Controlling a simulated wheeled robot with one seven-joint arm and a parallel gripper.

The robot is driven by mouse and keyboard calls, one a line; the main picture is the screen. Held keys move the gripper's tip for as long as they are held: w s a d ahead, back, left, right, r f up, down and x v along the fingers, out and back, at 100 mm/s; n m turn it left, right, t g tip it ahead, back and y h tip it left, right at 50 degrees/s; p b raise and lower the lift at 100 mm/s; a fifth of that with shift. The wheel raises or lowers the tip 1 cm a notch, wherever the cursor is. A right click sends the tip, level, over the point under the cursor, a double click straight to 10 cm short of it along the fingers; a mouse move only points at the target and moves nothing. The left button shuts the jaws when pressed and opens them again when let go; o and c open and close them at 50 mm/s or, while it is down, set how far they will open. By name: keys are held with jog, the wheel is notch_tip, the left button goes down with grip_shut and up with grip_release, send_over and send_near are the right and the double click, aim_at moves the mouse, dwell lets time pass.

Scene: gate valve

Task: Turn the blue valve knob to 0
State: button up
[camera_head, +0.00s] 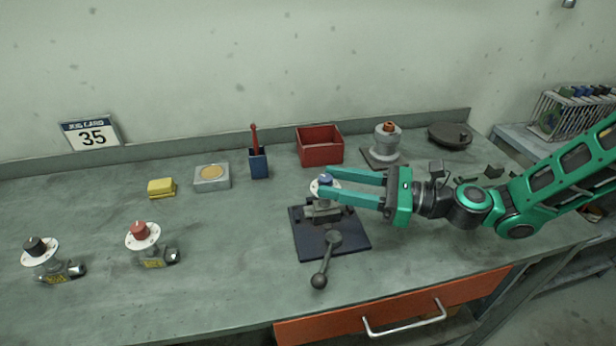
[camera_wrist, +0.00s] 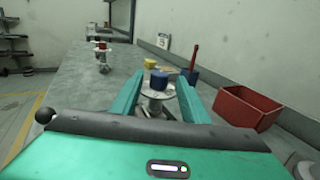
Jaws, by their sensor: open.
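The blue valve knob (camera_head: 326,179) sits on a white dial disc on top of a grey valve, which is mounted on a dark base plate (camera_head: 348,245). The number that the knob points to is too small to read. My gripper (camera_head: 323,181) is open, with its two green fingers reaching in from the right at about the knob's height. In the wrist view the blue knob (camera_wrist: 159,80) shows between and a little beyond the fingertips (camera_wrist: 158,78). I cannot tell whether either finger touches it.
A lever with a ball end (camera_head: 320,280) lies across the plate's front. A red-knob valve (camera_head: 139,231) and black-knob valve (camera_head: 36,247) stand left.

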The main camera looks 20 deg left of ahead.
jog(key=a, duration=0.6)
jog(key=shift+s+a, duration=0.15)
jog(key=shift+a, duration=0.1)
grip_shut()
